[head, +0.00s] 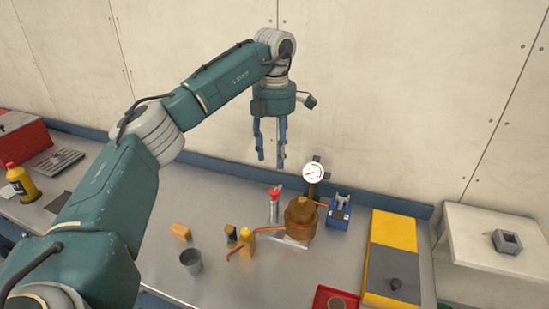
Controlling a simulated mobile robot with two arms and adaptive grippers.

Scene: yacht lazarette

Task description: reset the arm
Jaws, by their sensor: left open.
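My left arm (150,148) comes in from the left and reaches up across the view. My left gripper (271,162) hangs from it, pointing down, high in front of the cream wall. Its two blue fingers are apart with nothing between them. It hangs above the back of the grey workbench (215,220), clear of the things on it. My right gripper does not show.
A brown pot-like fitting (300,218) and a round white gauge (313,173) stand mid-bench. A yellow-grey box (392,256) stands right. The bench is bare at centre left.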

